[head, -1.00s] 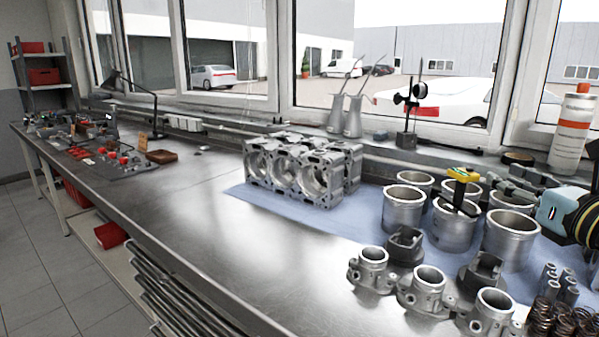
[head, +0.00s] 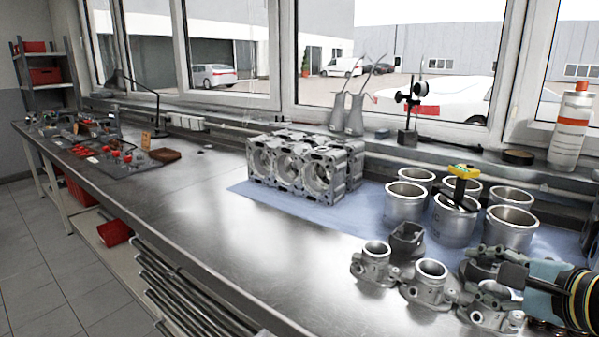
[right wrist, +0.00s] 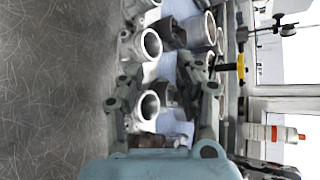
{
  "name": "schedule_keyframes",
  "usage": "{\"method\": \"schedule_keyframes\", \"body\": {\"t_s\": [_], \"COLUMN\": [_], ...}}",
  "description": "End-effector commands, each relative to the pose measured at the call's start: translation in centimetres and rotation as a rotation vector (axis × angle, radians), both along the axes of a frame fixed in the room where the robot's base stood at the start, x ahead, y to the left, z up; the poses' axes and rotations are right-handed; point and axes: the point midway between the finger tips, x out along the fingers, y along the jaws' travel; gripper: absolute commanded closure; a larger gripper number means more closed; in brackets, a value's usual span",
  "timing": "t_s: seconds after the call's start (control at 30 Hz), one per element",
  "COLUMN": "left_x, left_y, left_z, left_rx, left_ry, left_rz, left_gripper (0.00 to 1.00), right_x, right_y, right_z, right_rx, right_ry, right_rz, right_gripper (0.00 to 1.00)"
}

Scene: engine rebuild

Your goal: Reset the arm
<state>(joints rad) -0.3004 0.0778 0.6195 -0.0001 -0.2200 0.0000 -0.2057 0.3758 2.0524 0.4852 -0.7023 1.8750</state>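My right gripper (head: 472,270) is at the lower right of the head view, low over the small silver flanged parts (head: 430,280). In the right wrist view its two fingers (right wrist: 160,76) are spread apart with nothing visibly held between them. A silver flanged part (right wrist: 147,107) shows between and below the fingers; I cannot tell if they touch it. My left gripper is not in view.
Several metal cylinder liners (head: 405,203) stand on the blue mat (head: 300,213). One has a yellow-topped tool (head: 462,171) in it. An engine block (head: 300,165) stands left of them. A spray bottle (head: 571,130) stands by the window. The bench's middle (head: 215,220) is clear.

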Motion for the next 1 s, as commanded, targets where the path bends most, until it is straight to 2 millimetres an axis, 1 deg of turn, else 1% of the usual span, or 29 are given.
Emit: {"method": "schedule_keyframes", "body": {"t_s": [0.03,0.07,0.1,0.17,0.2,0.3,0.4,0.5,0.63,0.8,0.83,0.9,0.97,1.0], "left_x": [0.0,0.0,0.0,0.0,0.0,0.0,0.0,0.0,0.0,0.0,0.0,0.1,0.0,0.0], "left_y": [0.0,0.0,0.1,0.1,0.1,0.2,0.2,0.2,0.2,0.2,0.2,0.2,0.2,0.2], "left_z": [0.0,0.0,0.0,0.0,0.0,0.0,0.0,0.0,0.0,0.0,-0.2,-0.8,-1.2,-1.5], "left_rx": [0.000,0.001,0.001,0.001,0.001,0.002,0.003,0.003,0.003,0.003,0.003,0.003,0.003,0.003], "left_ry": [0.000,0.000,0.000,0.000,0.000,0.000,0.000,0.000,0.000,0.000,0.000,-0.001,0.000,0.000], "left_rz": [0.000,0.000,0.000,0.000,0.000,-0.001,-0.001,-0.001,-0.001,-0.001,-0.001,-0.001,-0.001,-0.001], "left_gripper": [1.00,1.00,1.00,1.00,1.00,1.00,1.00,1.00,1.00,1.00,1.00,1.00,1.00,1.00], "right_x": [-1.9,-3.1,-4.7,-7.3,-8.9,-12.7,-15.7,-18.3,-21.2,-24.7,-24.8,-24.1,-23.8,-23.6], "right_y": [0.8,1.1,1.5,1.8,1.9,1.9,1.7,1.4,1.0,0.6,0.4,0.2,0.1,0.0], "right_z": [-1.3,-2.0,-2.9,-4.1,-4.7,-5.8,-6.4,-6.6,-6.7,-6.6,-7.4,-10.3,-12.5,-14.0], "right_rx": [-0.142,-0.246,-0.381,-0.577,-0.697,-0.938,-1.105,-1.224,-1.337,-1.436,-1.440,-1.431,-1.426,-1.421], "right_ry": [0.030,0.048,0.074,0.115,0.141,0.199,0.246,0.284,0.321,0.358,0.364,0.371,0.377,0.381], "right_rz": [0.072,0.125,0.204,0.330,0.417,0.624,0.801,0.957,1.141,1.373,1.393,1.393,1.395,1.397], "right_gripper": [0.65,0.65,0.65,0.65,0.65,0.65,0.65,0.65,0.65,0.65,0.65,0.65,0.65,0.65]}}
